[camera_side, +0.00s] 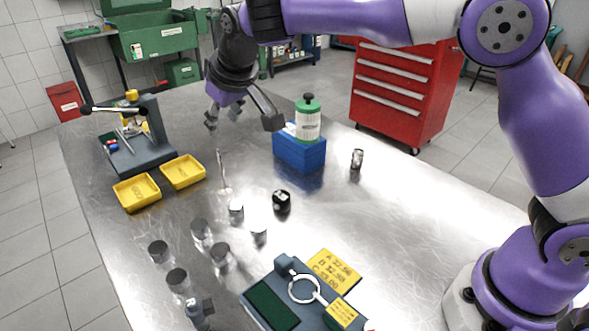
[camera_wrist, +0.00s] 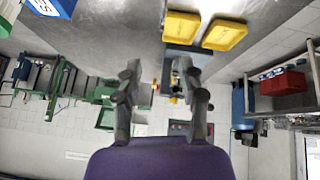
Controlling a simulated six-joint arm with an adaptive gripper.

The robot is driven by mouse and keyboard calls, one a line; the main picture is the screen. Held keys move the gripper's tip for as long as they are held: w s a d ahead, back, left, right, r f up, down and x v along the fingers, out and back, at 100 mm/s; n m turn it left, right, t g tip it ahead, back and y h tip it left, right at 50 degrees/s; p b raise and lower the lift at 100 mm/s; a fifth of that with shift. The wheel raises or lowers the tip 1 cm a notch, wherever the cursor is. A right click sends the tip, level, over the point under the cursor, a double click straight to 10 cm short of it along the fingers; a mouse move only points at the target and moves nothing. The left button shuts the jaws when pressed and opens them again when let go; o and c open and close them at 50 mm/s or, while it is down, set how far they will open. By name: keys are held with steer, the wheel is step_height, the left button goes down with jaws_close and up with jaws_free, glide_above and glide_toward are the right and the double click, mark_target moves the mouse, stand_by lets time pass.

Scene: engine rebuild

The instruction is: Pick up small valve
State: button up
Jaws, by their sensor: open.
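A slim metal valve (camera_side: 222,173) stands upright on the steel table in the side view, its thin stem up and its flat round head at the bottom. My gripper (camera_side: 223,118) hangs in the air above the valve, apart from it, with its fingers spread and nothing between them. In the wrist view my gripper (camera_wrist: 158,82) also shows as two separated fingers with empty space between them. I cannot make out the valve in the wrist view.
Two yellow trays (camera_side: 138,192) lie left of the valve, by a dark fixture (camera_side: 140,150). A blue box (camera_side: 299,152) and a green-capped bottle (camera_side: 307,120) stand to the right. Several metal cylinders (camera_side: 200,229) and a measuring stand (camera_side: 275,300) are in front.

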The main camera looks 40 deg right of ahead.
mark_target(218, 150)
steer(key=x, duration=1.1)
steer(key=shift+s+a+f, duration=0.15)
steer(key=shift+s+f, duration=0.05)
steer(key=shift+s, duration=0.05)
jaws_close()
